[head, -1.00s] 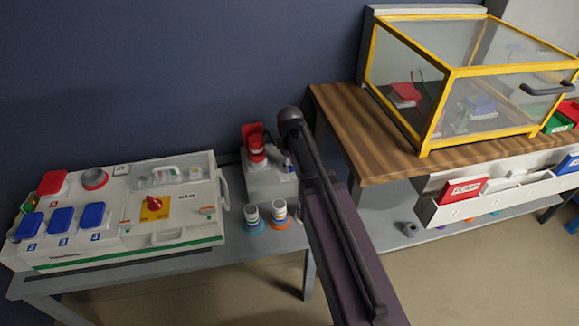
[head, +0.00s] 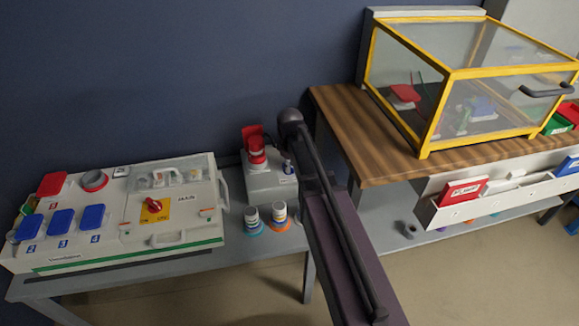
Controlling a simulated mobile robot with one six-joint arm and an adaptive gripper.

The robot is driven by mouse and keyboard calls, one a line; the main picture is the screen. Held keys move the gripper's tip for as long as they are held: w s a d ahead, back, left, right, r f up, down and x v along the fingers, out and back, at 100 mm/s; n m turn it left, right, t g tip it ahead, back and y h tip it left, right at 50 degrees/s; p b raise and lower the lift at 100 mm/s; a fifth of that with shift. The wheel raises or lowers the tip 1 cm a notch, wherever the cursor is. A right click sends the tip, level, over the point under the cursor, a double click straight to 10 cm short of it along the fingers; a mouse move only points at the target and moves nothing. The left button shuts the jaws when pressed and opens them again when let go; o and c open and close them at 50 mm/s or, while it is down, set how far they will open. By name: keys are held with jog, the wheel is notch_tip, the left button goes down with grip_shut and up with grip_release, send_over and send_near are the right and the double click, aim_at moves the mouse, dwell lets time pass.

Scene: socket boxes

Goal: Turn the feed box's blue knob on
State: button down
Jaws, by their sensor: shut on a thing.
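The feed box (head: 268,186) is a small grey box on the grey bench, against the dark blue wall. A red plug (head: 257,152) stands in its top, in front of a raised red lid (head: 252,132). A small dark blue knob (head: 288,166) shows at the box's right side, close beside my arm in the picture. It is too small to tell which way it points. My arm's dark link crosses just right of the box and hides part of what lies behind. My gripper is not visible in the head view.
A large white socket box (head: 130,248) with red and blue lids and a red switch (head: 152,205) on a yellow plate fills the bench's left. Two striped plugs (head: 252,218) stand before the feed box. A yellow-framed clear case (head: 436,110) stands on the wooden table (head: 345,125).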

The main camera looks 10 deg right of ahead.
jog(key=m, duration=0.4)
jog(key=shift+a, duration=0.1)
jog(key=m, duration=0.5)
jog(key=shift+a, duration=0.1)
jog(key=m, duration=0.4)
jog(key=shift+a, duration=0.1)
jog(key=shift+m, duration=2.1)
jog(key=c, duration=0.7)
grip_release()
